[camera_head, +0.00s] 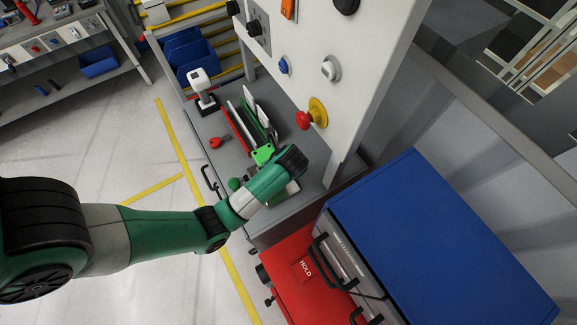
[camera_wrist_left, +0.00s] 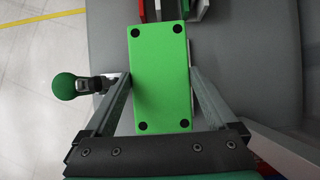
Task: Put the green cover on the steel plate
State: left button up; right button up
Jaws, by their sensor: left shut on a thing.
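The green cover (camera_wrist_left: 160,75) is a bright green rectangular block with a black dot near each corner. In the left wrist view it lies between the two fingers of my left gripper (camera_wrist_left: 160,80), which is shut on it. In the head view part of the cover (camera_head: 263,155) shows beside my left wrist, over the grey bench top. I cannot tell whether the cover touches anything below. My right gripper is not in view.
A clamp with a green ball knob (camera_wrist_left: 68,87) stands close left of the cover. A rack with red, white and green parts (camera_head: 243,122) is beyond it. An upright control panel (camera_head: 345,60) rises behind the bench. A blue-topped cabinet (camera_head: 430,235) stands at right.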

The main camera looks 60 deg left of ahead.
pick_arm(q)
jog(key=shift+w+f, duration=0.1)
jog(key=shift+f, duration=0.4)
jog(key=f, duration=0.3)
jog(key=f+b, duration=0.1)
jog(key=f, duration=0.1)
jog(key=shift+s+f, duration=0.2)
jog(key=shift+f, duration=0.2)
jog(key=shift+f+b, duration=0.8)
jog(key=shift+f, duration=1.2)
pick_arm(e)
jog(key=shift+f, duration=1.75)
pick_arm(q)
jog(key=shift+w, duration=0.1)
